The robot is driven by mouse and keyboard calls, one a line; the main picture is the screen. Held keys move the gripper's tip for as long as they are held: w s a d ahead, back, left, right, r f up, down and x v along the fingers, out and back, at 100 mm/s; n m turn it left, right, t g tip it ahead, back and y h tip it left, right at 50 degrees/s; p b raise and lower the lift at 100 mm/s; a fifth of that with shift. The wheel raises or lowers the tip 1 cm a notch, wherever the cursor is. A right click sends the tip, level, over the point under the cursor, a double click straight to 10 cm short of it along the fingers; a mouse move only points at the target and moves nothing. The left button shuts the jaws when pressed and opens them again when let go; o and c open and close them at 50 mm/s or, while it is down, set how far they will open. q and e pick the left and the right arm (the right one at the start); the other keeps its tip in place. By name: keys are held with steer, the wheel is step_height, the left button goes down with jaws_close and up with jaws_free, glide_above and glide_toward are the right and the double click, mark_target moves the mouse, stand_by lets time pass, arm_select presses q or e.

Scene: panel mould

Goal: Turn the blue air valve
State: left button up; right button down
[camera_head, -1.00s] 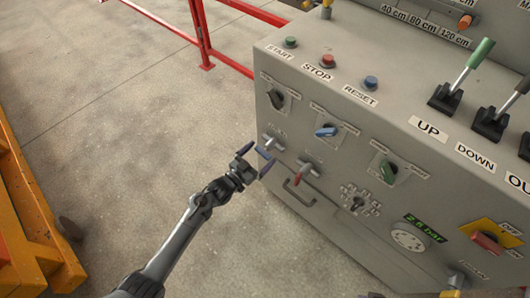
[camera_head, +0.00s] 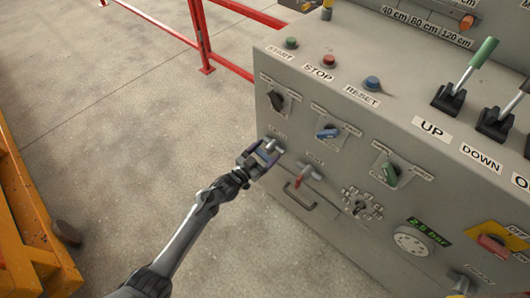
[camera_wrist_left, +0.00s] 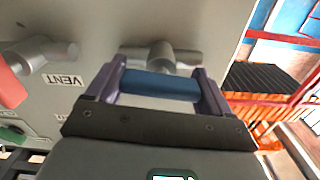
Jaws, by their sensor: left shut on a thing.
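The blue air valve shows in the left wrist view as a blue handle (camera_wrist_left: 160,85) on a grey metal valve body (camera_wrist_left: 160,55) fixed to the panel face. In the head view the valve (camera_head: 272,147) is at the left of the panel's lower row, mostly covered by my gripper. My left gripper (camera_head: 262,156) is at the valve. Its two purple fingers (camera_wrist_left: 158,88) stand at the two ends of the blue handle and are shut on it. The handle lies crosswise in the wrist view. My right gripper is not in view.
A valve with a red handle (camera_head: 298,182), labelled VENT in the wrist view, sits just right of the blue one. A blue rotary switch (camera_head: 327,133) and a black one (camera_head: 277,100) are above. A drawer-like pull handle (camera_head: 299,197) is below. Open floor lies left.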

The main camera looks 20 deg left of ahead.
arm_select(q)
steer(key=shift+r+n+p, duration=0.1)
steer(key=shift+n+p, duration=0.5)
steer(key=shift+n, duration=0.1)
steer(key=o, duration=0.9)
steer(key=shift+a, duration=0.1)
steer(key=shift+s+a, duration=0.1)
steer(key=shift+s, duration=0.2)
steer(key=shift+p+v, duration=2.1)
steer(key=shift+v, duration=3)
